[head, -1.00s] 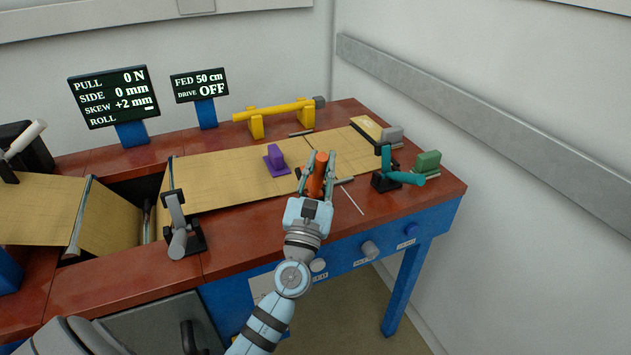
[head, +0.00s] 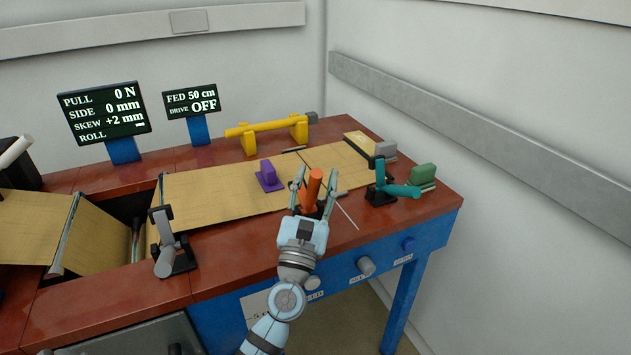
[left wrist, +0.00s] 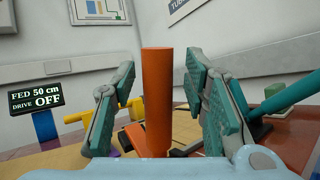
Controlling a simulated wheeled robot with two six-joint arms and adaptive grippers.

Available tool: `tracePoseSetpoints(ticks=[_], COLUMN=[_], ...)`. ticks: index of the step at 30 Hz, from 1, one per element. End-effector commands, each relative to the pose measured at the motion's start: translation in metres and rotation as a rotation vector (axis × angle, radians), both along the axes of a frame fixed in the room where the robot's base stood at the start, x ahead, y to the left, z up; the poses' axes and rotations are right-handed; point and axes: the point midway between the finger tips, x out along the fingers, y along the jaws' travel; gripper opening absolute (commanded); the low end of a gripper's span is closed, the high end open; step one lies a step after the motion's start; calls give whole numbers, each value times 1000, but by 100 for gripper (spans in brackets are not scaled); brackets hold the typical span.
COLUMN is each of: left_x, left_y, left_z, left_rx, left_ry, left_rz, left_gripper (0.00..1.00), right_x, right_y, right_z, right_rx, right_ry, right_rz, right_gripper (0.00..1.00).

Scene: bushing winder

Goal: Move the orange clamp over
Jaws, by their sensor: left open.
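The orange clamp (head: 314,187) stands at the front edge of the paper strip on the bench, its orange handle upright and leaning slightly. In the left wrist view the handle (left wrist: 157,100) rises between the fingers. My left gripper (head: 313,184) is open around the handle, with a finger on each side. In the left wrist view the gripper (left wrist: 160,108) shows gaps between both finger pads and the handle. The clamp's base is partly hidden by the gripper. My right gripper is not in view.
A teal-handled clamp (head: 391,188) and a green block (head: 423,175) stand to the right. A grey-handled clamp (head: 164,245) is at left. A yellow bar (head: 267,127) lies behind.

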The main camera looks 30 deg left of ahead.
Motion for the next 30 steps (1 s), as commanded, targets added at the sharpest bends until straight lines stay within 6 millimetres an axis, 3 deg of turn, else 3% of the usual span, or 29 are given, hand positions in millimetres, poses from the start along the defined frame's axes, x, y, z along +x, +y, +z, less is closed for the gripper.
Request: tracePoseSetpoints(ticks=[5,18,28,30], left_x=[-7,-91,-99,-99], left_y=[-2,-27,-30,-30], left_z=[-5,-55,-59,-58], left_rx=[0,-2,0,0], left_ry=[1,6,1,1], left_rz=[0,4,0,0], left_gripper=[40,40,40,29], right_x=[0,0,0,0], right_y=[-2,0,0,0], right_z=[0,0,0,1], right_rx=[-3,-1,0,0], right_ry=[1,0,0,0], right_rz=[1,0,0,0], right_gripper=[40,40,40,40])
